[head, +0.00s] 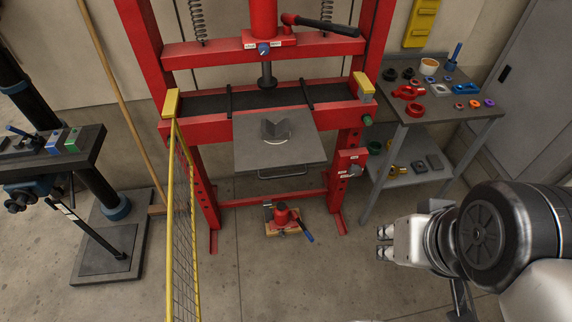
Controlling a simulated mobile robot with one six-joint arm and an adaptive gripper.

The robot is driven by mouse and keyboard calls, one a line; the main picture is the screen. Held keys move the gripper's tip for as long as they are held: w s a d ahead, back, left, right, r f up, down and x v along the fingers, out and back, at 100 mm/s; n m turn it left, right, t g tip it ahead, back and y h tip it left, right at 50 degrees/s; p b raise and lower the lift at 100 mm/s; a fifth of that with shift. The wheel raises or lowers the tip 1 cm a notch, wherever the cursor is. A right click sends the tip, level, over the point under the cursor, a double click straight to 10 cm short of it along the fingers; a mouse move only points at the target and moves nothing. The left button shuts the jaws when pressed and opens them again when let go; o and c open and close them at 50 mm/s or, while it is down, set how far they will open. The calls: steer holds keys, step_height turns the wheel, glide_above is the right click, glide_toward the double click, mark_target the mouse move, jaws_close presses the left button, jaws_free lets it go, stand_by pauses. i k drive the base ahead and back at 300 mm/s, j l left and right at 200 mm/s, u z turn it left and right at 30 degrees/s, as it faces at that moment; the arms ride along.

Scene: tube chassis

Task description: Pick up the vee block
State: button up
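The vee block (277,131) is a small grey block with a V-shaped notch in its top. It sits on a grey plate (260,158) at the front of the red shop press, below the press ram (267,75). A white curved mark shows on the plate just in front of it. My gripper (384,243) is at the lower right, low over the floor and well away from the block. Its two fingertips point left and stand apart with nothing seen between them.
The red press frame (135,50) surrounds the plate. A yellow mesh guard (182,225) stands at the left front. A red bottle jack (283,217) is on the floor below. A side table (440,108) with several parts is at right. The floor in front is clear.

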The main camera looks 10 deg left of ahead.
mark_target(269, 130)
steer(key=i+j+u, duration=0.1)
steer(key=i, duration=1.15)
